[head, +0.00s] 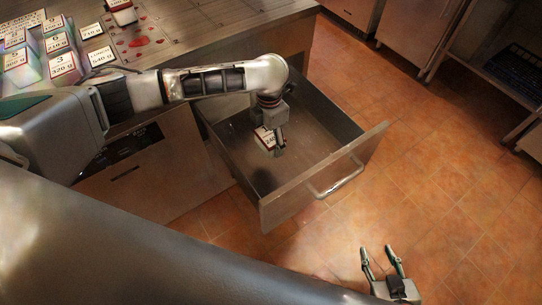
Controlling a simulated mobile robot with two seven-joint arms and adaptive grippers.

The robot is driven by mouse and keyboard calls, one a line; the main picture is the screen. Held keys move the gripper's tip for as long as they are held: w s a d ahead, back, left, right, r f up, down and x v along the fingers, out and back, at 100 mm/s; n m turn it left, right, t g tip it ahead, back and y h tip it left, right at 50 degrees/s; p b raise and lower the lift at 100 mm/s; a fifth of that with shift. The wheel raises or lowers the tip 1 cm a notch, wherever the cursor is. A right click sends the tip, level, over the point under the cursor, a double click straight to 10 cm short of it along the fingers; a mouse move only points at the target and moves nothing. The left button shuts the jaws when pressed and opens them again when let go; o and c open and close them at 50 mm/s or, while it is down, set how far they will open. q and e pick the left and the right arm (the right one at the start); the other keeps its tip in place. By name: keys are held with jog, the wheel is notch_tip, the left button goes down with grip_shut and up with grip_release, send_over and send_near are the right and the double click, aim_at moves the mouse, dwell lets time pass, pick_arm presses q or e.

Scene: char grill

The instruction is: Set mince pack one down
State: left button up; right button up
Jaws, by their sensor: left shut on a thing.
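A small mince pack (264,137) with a white label and red edge is at my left gripper (275,147), inside the open metal drawer (311,173). The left gripper points down and is shut on the pack; its arm partly covers the drawer's back. I cannot tell whether the pack touches the drawer floor. My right gripper (381,250) is empty and open above the tiled floor, at the bottom of the view, apart from the drawer.
Several labelled packs (62,65) stand on the counter (185,35) at the upper left, beside red stains (139,42). The drawer's front handle (340,181) sticks out over the floor. The drawer is otherwise bare. Cabinets (420,35) line the upper right.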

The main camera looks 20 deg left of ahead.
pick_arm(q)
jog(key=b, duration=0.1)
send_over(269, 163)
notch_tip(269, 163, down, 5)
jog(key=shift+d+f, duration=0.1)
notch_tip(269, 163, down, 5)
jog(key=shift+f+b, duration=0.1)
jog(key=shift+b, duration=0.7)
jog(key=shift+f, duration=0.1)
jog(key=shift+r, duration=0.2)
jog(key=shift+f, duration=0.2)
jog(key=o, duration=1.3)
pick_arm(e)
jog(key=shift+w+f, duration=0.2)
jog(key=shift+f, duration=0.45)
